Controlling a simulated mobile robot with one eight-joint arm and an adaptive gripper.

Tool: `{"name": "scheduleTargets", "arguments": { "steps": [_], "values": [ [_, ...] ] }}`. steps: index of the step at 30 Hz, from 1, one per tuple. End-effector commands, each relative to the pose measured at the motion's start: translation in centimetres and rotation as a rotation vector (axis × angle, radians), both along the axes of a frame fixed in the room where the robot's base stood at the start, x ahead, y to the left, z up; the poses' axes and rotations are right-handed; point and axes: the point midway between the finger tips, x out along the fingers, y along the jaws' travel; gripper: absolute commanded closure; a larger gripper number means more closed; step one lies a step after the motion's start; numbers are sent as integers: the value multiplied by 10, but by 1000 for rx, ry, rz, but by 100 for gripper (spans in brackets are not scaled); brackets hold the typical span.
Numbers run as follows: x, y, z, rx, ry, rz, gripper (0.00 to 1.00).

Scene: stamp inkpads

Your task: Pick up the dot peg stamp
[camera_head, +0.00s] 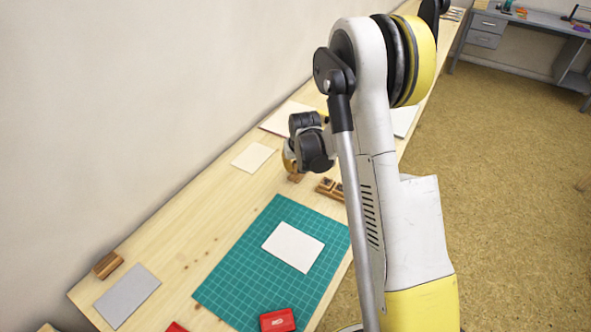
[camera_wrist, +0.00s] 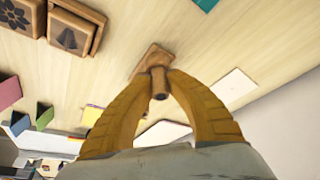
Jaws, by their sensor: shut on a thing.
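A small wooden peg stamp with a square base and a round handle (camera_wrist: 158,84) is between the two yellow fingers of my gripper (camera_wrist: 160,88) in the wrist view. The fingers are shut on its handle. The stamp's printing face is hidden, so I cannot see its dot. In the head view my gripper (camera_head: 289,163) is over the far part of the workbench, with the wooden stamp (camera_head: 296,178) just below it. I cannot tell whether its base touches the table.
A wooden tray of stamps (camera_head: 330,188) lies close to the right; its carved pieces show in the wrist view (camera_wrist: 75,28). A green cutting mat (camera_head: 237,265) with a white card (camera_head: 293,247) and red inkpad (camera_head: 277,320) is nearer. A cream card (camera_head: 253,157) lies left.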

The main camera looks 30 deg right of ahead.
Motion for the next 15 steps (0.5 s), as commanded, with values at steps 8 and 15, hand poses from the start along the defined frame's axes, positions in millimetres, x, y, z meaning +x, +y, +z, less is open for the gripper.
{"name": "scheduleTargets", "arguments": {
  "steps": [8,15],
  "values": [
    [0,0,5,0,0,0,99],
    [0,0,39,0,0,0,99]
  ]
}}
